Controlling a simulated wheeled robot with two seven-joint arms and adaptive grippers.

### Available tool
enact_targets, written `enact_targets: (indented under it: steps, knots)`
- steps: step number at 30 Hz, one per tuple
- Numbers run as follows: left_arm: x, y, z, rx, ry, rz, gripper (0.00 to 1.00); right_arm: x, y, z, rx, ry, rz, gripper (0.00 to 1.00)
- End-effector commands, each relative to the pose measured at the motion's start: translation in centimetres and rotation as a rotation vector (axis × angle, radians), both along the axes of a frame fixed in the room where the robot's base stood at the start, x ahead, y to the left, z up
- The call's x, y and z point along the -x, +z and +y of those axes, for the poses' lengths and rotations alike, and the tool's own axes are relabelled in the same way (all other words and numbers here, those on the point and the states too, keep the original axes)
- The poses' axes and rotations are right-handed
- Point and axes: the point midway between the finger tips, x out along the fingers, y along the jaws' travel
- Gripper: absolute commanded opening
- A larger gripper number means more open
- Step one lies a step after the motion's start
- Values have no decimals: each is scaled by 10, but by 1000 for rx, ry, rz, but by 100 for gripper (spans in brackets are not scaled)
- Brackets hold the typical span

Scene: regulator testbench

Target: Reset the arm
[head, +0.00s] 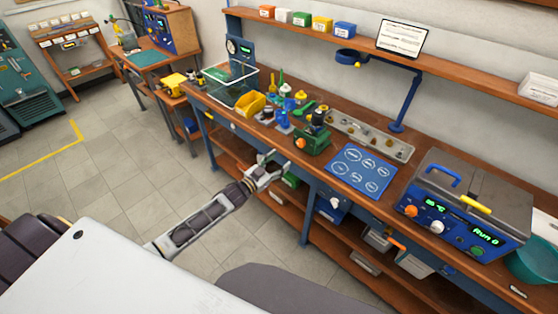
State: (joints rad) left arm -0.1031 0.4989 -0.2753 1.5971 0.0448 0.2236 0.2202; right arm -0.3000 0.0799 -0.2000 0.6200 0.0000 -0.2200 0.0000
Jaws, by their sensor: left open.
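My left arm reaches in from the lower left. Its gripper (270,164) is open and empty, in front of the workbench (398,172) near its front edge. It looks apart from the things on the bench. A green vise-like fixture (312,142) with an orange knob stands on the bench just right of the gripper. My right gripper is not in view.
A blue lamp arm (408,100) rises behind. Tiled floor (110,185) is clear at left.

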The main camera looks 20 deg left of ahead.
Motion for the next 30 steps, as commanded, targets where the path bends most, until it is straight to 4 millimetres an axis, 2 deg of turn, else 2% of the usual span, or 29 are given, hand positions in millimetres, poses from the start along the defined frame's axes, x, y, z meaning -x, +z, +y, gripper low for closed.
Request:
enact_targets:
  steps: [10, 16, 23, 30]
  knots:
    - [0, -1, 0, -16, 2, -3, 56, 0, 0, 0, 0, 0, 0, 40]
    - [-2, -17, 7, -93, 27, 43, 56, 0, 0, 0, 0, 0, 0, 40]
    - [6, -87, 46, -213, 93, 193, 56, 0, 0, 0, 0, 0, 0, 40]
    - [34, -176, 99, -321, 171, 385, 56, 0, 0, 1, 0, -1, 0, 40]
